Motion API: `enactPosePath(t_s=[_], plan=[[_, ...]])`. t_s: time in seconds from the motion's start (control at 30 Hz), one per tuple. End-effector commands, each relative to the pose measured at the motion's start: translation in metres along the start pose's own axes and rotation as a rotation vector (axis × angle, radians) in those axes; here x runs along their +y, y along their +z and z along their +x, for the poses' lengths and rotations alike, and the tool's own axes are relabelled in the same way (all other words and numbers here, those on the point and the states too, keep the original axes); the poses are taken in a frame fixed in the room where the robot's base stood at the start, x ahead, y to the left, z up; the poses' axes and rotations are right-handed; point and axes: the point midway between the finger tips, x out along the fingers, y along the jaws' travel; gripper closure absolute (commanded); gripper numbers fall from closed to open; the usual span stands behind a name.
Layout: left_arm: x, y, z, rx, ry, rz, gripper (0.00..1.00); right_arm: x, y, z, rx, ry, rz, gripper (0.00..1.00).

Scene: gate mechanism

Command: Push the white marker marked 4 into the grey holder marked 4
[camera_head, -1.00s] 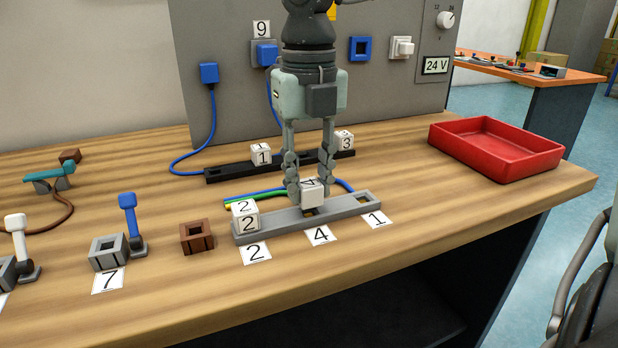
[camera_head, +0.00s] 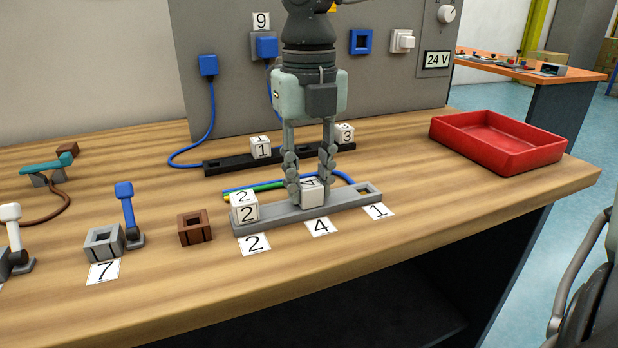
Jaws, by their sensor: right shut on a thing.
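The white marker marked 4 (camera_head: 313,197) is between the fingers of my right gripper (camera_head: 310,188), which points straight down and is shut on it. The marker is upright at the middle place of the long grey holder (camera_head: 344,204), above the paper label 4 (camera_head: 320,227). Its lower part looks to be inside the opening, but how deep I cannot tell. A white marker 2 (camera_head: 244,208) sits in the holder's left place. The right place, by label 1 (camera_head: 378,211), is empty. My left gripper is not in view.
Behind stands a black holder (camera_head: 228,167) with white markers 1 (camera_head: 260,147) and 3 (camera_head: 343,133). Blue and green cables (camera_head: 250,188) lie between the holders. A brown socket (camera_head: 196,229) stands left, a red tray (camera_head: 497,142) right. The front right tabletop is clear.

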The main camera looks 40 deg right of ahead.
Motion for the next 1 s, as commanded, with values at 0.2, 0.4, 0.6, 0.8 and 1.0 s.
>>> enactPosePath(t_s=[0.2, 0.4, 0.6, 0.8, 1.0], plan=[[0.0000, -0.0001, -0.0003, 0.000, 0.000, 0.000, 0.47, 0.0001, 0.0002, -0.0009, -0.001, 0.000, 0.000, 1.00], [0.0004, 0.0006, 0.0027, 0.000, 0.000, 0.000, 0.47, 0.0001, 0.0003, 0.0005, -0.002, 0.000, 0.000, 1.00], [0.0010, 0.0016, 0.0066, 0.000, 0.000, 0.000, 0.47, 0.0001, 0.0004, 0.0021, -0.002, 0.000, 0.000, 1.00], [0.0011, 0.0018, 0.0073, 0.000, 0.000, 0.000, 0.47, 0.0001, 0.0002, 0.0026, -0.001, 0.000, 0.000, 1.00], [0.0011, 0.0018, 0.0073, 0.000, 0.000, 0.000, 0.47, 0.0000, -0.0002, 0.0034, 0.001, 0.000, 0.000, 0.74]])
